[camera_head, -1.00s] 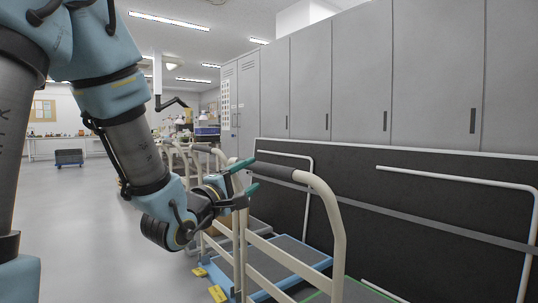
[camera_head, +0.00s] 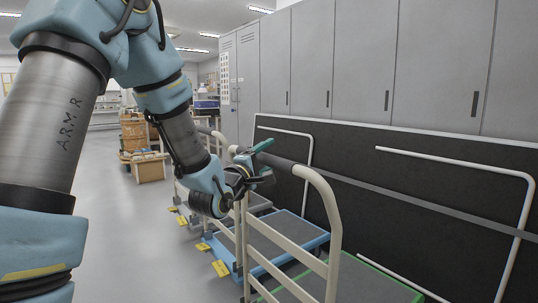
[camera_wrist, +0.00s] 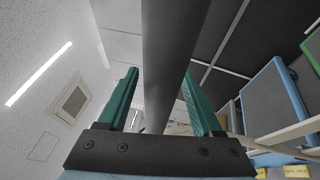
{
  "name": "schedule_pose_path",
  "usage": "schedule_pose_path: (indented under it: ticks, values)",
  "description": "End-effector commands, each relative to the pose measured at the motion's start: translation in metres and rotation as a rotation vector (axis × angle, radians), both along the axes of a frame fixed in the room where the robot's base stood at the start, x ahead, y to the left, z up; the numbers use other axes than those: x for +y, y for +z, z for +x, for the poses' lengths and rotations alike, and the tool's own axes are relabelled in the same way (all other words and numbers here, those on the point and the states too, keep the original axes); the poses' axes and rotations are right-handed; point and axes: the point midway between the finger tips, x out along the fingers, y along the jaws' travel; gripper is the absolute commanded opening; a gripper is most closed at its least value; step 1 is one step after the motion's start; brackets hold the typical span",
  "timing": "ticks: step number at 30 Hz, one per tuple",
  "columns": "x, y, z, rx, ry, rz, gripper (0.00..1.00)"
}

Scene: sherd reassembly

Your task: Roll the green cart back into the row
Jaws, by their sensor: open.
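The green cart is at the lower right of the head view, a grey deck with a green edge (camera_head: 385,284), partly cut off by the frame. Its beige tube handle (camera_head: 331,215) stands upright, with a dark grip along the top bar (camera_head: 283,161). In the wrist view the dark bar (camera_wrist: 168,50) passes between my two spread fingers, one on each side. I cannot tell whether either finger touches it.
A blue-edged cart (camera_head: 285,236) stands just beyond the green one, with more carts behind it in a row. Yellow tabs (camera_head: 221,268) show on the floor side. A black panel (camera_head: 430,190) and grey lockers (camera_head: 360,70) line the right. Open floor (camera_head: 125,235) lies left.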

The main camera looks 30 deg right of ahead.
Motion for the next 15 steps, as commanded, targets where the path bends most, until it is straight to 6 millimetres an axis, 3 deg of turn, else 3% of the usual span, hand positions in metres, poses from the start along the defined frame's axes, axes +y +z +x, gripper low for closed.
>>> schedule_pose_path:
  ticks: [9,15]
  values:
    - [-0.0024,0.0005,0.0021,0.001,0.001,0.001,0.67]
    - [-0.0023,0.0005,0.0019,0.001,0.001,0.001,0.46]
